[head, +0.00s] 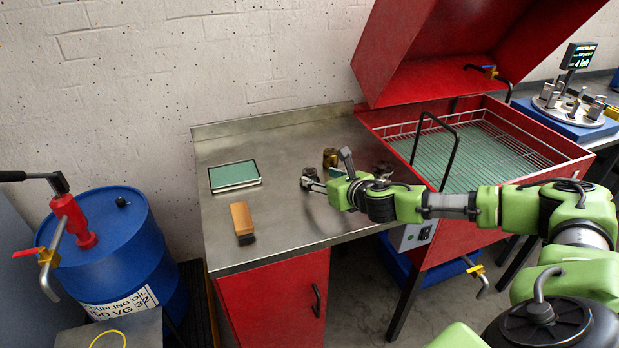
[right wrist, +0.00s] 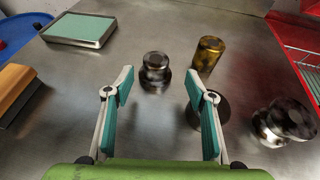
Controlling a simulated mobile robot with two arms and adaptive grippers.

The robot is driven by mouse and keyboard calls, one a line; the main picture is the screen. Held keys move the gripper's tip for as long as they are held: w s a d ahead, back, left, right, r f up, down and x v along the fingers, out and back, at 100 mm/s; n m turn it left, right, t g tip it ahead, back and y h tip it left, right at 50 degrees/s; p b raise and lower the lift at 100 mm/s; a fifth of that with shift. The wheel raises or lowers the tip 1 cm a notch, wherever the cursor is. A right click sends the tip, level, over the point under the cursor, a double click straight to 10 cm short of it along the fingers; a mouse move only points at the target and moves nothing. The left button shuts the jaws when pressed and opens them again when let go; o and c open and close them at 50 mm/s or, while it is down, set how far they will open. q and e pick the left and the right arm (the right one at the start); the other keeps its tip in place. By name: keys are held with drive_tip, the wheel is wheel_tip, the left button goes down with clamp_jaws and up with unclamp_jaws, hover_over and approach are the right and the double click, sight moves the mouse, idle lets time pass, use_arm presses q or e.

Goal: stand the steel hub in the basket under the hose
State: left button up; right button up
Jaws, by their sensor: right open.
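My right gripper (head: 311,182) is open, low over the steel bench top. In the right wrist view, a dark-stained steel piece with a stepped round shape (right wrist: 155,72) stands upright between and just beyond the open fingers. A brass cylinder (right wrist: 207,53) stands behind it to the right. A wider stained steel piece (right wrist: 285,121) is at the right. I cannot tell for certain which steel piece is the hub. The wire basket (head: 487,150) sits in the red washer tub. My left gripper is not in view.
A green-topped pad (head: 234,175) and a wooden-handled brush (head: 242,222) lie on the bench (head: 285,225). The red tub (head: 377,117) with raised lid adjoins the bench's right. A black handle (head: 454,158) arches over the basket. A blue drum (head: 125,255) stands left.

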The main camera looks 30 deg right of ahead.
sight(313, 177)
drive_tip(key=shift+a+p+x, duration=0.2)
drive_tip(key=shift+x, duration=1.35)
drive_tip(key=shift+a+p+x, duration=0.15)
drive_tip(key=shift+x, duration=1.45)
drive_tip(key=shift+f, duration=0.15)
drive_tip(key=shift+s, duration=0.1)
clamp_jaws()
